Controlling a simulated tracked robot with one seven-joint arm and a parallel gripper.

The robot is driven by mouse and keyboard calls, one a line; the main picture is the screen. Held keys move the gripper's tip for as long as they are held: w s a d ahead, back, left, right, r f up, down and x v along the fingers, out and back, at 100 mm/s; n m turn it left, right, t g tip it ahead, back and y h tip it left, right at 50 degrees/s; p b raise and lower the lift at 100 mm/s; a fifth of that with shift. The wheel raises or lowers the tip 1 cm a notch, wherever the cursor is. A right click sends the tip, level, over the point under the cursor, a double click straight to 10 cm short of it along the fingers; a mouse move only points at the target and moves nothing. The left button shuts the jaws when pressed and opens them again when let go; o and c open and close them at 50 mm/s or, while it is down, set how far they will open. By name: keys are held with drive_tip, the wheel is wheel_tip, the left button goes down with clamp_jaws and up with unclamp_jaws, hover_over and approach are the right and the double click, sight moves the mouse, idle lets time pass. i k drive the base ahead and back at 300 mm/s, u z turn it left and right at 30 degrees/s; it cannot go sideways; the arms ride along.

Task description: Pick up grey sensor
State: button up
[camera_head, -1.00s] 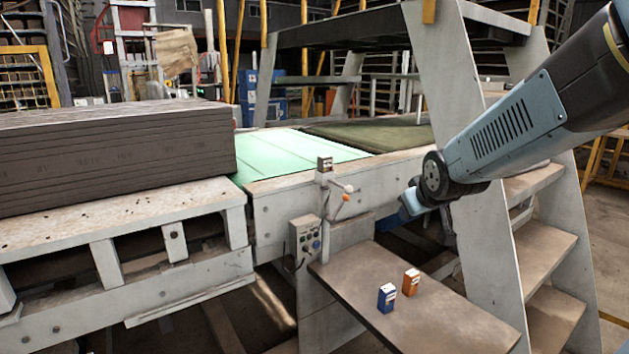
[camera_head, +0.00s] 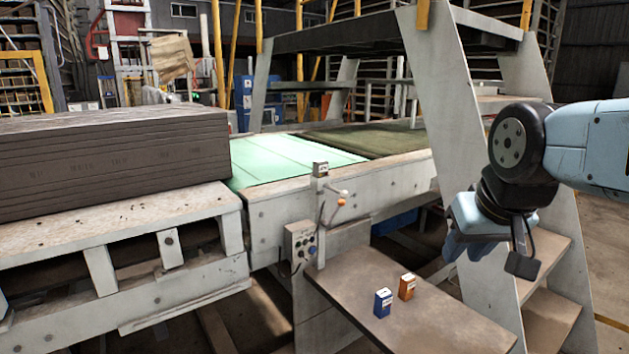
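A small grey box-shaped device (camera_head: 320,169), which looks like the grey sensor, sits on top of a post at the conveyor's near edge. A blue box-shaped sensor (camera_head: 383,302) and an orange one (camera_head: 407,286) stand upright side by side, slightly apart, on a brown shelf (camera_head: 350,279). My gripper (camera_head: 466,252) hangs in the air at the right, above and to the right of the shelf, pointing down. It touches none of these sensors. Its fingers are small and partly merged in view, so their opening is unclear.
A grey control box (camera_head: 300,246) and a lever with an orange knob (camera_head: 341,201) are by the post. A stack of dark slabs (camera_head: 110,150) lies on the left. Grey steps (camera_head: 550,316) and their sloping side panel (camera_head: 455,110) stand close to my arm.

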sight(320, 167)
drive_tip(key=u, duration=1.05)
drive_tip(key=i, duration=1.55)
drive_tip(key=z, duration=2.15)
